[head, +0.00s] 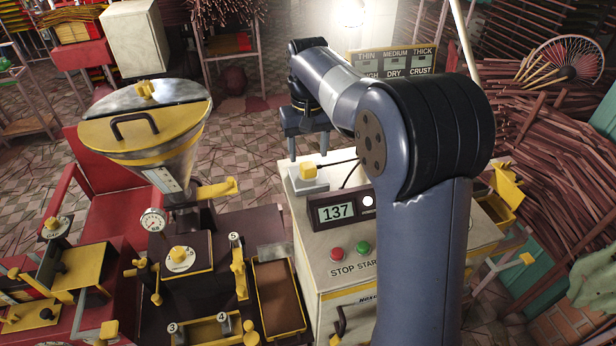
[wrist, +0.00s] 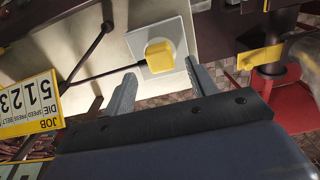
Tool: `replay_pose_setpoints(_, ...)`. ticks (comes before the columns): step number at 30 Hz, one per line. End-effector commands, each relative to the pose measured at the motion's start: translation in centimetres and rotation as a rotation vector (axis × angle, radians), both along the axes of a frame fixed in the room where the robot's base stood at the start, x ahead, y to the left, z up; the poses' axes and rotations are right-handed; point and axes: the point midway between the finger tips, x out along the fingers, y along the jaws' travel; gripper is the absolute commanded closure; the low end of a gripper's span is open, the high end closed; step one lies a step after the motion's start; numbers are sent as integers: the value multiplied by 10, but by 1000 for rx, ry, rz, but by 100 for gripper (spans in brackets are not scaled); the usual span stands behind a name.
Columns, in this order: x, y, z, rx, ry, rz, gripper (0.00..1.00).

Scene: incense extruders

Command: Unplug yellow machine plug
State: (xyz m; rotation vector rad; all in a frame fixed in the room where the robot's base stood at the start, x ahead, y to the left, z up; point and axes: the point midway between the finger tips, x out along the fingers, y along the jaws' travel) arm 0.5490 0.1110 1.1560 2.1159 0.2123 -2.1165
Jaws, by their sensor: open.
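The yellow plug (head: 308,170) sits in a pale socket block on top of the cream machine (head: 335,265) with the 137 display. In the wrist view the plug (wrist: 158,54) is seated against a light grey socket plate (wrist: 172,32), and a black cord (wrist: 105,71) runs left from it. My gripper (head: 308,156) is open and empty, its fingers pointing down just above the plug. In the wrist view the gripper (wrist: 160,70) has one fingertip on each side of the plug's near end, apart from it. Whether the fingers overlap the plug in depth is unclear.
A hopper machine (head: 145,125) with yellow parts stands at left. A sign board (head: 393,62) stands behind my arm. A number card (wrist: 28,105) is close to the left finger in the wrist view. Bundled sticks (head: 540,140) fill the right side.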

Motion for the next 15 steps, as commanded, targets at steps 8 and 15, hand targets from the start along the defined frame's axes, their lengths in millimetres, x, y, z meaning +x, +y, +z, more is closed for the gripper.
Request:
replay_pose_setpoints(8, 0, 0, -40, 0, 1, 0, 45)
replay_pose_setpoints(15, 0, 0, -48, 0, -1, 0, 45)
